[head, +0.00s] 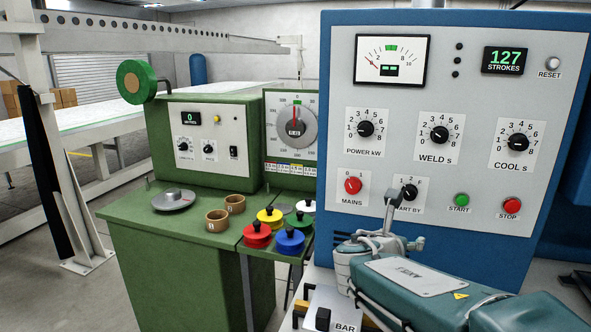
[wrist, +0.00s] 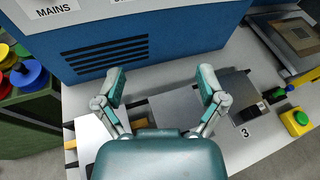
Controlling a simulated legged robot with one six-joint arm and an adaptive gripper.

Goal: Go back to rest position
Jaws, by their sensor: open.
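My gripper (wrist: 160,88) is open and empty in the wrist view, its two fingers spread apart over the pale bench top (wrist: 178,68) in front of the blue cabinet. In the head view my gripper (head: 390,212) stands in front of the lower part of the blue welder cabinet (head: 452,60), partly covering the label under the small black knob (head: 409,192). My teal arm fills the lower right of the head view. Whether the gripper touches the panel cannot be told from the head view.
A green bench (head: 180,235) at left holds two brown rings and several coloured weights, including a blue one (head: 289,240). In the wrist view a yellow-green button (wrist: 296,122) and a flat board (wrist: 300,36) lie at right. Floor shows at far left.

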